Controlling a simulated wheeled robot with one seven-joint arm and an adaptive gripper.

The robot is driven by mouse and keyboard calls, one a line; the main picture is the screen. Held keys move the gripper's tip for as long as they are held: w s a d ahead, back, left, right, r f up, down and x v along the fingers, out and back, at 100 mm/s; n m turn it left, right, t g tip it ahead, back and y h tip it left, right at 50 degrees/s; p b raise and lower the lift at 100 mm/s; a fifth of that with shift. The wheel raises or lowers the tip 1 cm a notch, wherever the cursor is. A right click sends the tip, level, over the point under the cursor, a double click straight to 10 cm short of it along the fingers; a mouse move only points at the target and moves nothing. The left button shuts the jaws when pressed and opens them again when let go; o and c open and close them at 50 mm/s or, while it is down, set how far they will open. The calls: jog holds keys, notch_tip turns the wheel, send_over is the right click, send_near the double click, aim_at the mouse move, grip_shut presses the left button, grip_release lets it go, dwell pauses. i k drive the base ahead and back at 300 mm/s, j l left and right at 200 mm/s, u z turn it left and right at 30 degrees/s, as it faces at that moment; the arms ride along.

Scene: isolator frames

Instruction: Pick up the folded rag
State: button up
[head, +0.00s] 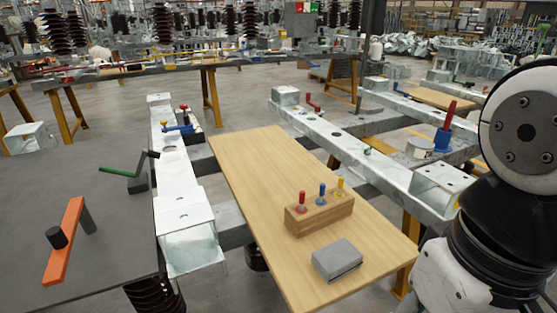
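The folded rag (337,259) is a grey, flat block-like bundle. It lies on the near end of the wooden board (255,175) in the head view, close to the board's front edge. Nothing covers it. My arm fills the right edge of the picture, to the right of the rag and apart from it. My gripper is outside the picture.
A wooden block (320,215) with red, blue and yellow-handled tools stands just behind the rag. Metal frame beams (183,190) flank the board. A grey table (75,215) at left holds an orange-handled piece (64,243) and a green lever (118,171).

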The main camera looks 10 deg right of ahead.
aim_at(333, 262)
jog(key=z, duration=1.05)
jog(key=k+j, duration=0.2)
jog(key=k, duration=0.25)
jog(key=k+j, duration=0.2)
jog(key=k, duration=0.3)
jog(key=k+j+z, duration=0.1)
jog(key=k, duration=0.35)
jog(key=j, duration=0.1)
